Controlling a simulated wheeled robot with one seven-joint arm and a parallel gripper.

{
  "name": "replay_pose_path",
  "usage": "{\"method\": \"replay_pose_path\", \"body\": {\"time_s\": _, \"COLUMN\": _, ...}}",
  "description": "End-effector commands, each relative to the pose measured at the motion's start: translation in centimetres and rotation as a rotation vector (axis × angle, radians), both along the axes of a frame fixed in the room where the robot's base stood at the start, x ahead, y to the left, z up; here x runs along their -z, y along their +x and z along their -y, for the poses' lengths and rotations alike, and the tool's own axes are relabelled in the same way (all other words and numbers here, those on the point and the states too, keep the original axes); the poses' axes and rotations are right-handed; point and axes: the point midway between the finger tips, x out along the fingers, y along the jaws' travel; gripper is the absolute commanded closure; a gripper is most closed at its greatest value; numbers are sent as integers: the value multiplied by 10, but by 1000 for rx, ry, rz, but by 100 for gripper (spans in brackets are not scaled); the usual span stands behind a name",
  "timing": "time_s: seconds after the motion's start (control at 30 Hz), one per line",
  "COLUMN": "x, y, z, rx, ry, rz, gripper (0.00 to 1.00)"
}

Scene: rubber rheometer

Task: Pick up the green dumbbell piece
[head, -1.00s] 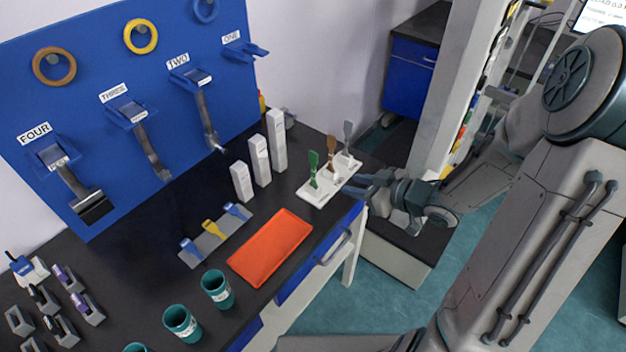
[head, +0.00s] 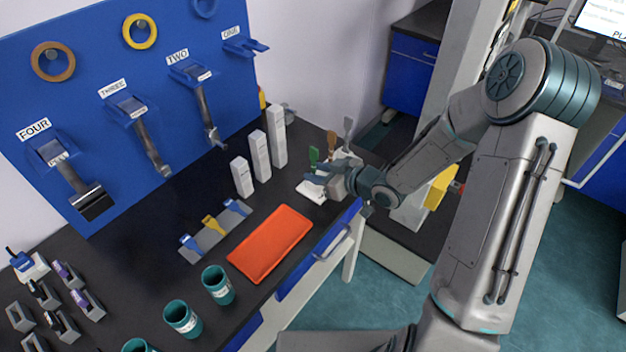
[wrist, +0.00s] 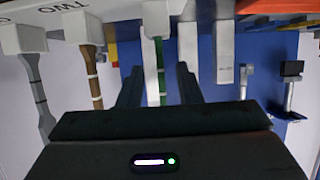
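The green dumbbell piece (head: 313,156) stands upright in the white stand (head: 311,196) near the table's right end. Its lower part is hidden by my gripper in the head view. My gripper (head: 316,176) is beside the stand, low against the piece. In the wrist view, which looks upside down, my gripper (wrist: 158,86) is open. The green piece (wrist: 160,68) shows between its two fingers, with a gap on each side. I cannot tell whether it lies fully within the fingers' depth.
A brown piece (head: 331,144) and a grey piece (head: 348,128) stand close to the green one. White blocks (head: 259,158) stand to the left. The blue wall board (head: 100,65) rises behind.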

Motion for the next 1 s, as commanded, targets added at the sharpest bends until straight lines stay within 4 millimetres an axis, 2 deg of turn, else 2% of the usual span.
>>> {"method": "replay_pose_path", "body": {"time_s": 0.13, "x": 5, "y": 9, "z": -13, "rx": -2, "ry": 1, "rz": 1, "gripper": 68}}
{"method": "replay_pose_path", "body": {"time_s": 0.4, "x": 7, "y": 11, "z": -13, "rx": 1, "ry": 1, "rz": 1, "gripper": 68}}
{"method": "replay_pose_path", "body": {"time_s": 0.5, "x": 7, "y": 11, "z": -13, "rx": 1, "ry": 1, "rz": 1, "gripper": 96}}
{"method": "replay_pose_path", "body": {"time_s": 0.53, "x": 7, "y": 11, "z": -13, "rx": 1, "ry": 1, "rz": 1, "gripper": 100}}
{"method": "replay_pose_path", "body": {"time_s": 1.0, "x": 3, "y": 11, "z": -14, "rx": 0, "ry": -1, "rz": 2, "gripper": 100}}
